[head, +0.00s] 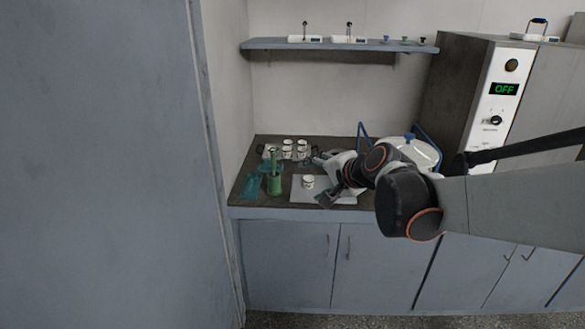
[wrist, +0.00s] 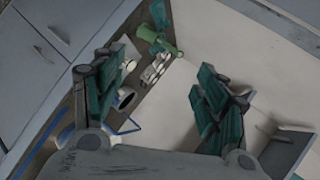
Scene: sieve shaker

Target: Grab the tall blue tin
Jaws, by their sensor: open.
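I cannot make out a tall blue tin in either view.
Several white cups (head: 288,149) stand at the counter's back. A white vessel with a blue knob (head: 418,151) stands on the right, partly behind my arm. A wall shelf (head: 340,45) hangs above. A tall blue-grey panel (head: 100,160) fills the left.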

